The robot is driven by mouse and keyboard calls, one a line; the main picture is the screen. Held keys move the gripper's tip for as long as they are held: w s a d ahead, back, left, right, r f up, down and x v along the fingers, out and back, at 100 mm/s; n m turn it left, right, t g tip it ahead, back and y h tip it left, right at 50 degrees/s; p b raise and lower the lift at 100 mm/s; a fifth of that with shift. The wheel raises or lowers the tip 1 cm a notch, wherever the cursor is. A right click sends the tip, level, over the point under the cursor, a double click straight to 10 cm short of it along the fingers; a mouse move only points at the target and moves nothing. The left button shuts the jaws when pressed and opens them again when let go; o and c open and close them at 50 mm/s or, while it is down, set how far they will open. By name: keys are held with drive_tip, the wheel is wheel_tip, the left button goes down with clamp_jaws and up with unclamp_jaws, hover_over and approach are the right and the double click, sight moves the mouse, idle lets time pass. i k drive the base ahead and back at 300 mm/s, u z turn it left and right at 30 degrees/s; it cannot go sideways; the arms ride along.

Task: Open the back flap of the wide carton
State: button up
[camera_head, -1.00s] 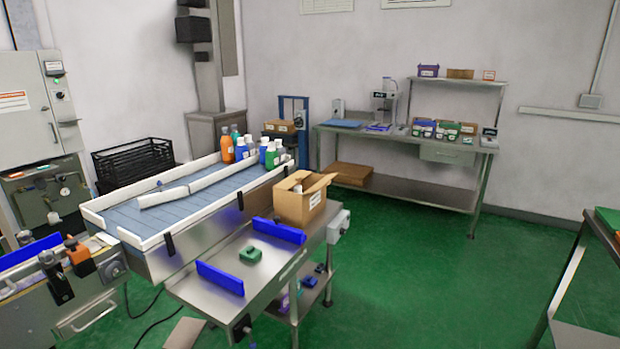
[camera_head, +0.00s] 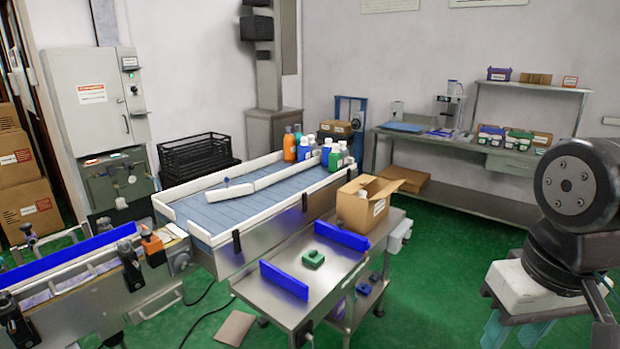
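A brown carton (camera_head: 365,208) with a white label stands upright on the far end of the steel table. It is the likeliest wide carton, though I cannot be sure. Its top is at least partly open, and one flap (camera_head: 408,178) sticks out to the right. The state of its back flap is too small to tell. What looks like my gripper (camera_head: 512,332), with teal fingers under a white block, hangs at the lower right. It is well apart from the carton and cut by the frame edge, so its opening is unclear.
The steel table (camera_head: 290,318) also holds two blue rails and a green block (camera_head: 313,259). A conveyor (camera_head: 250,208) with several bottles lies behind it. A workbench (camera_head: 460,145) stands at the back right. Green floor (camera_head: 440,260) is clear between the table and my arm.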

sight(356, 184)
drive_tip(key=u, duration=0.15)
drive_tip(key=i, duration=1.1)
drive_tip(key=z, duration=0.35)
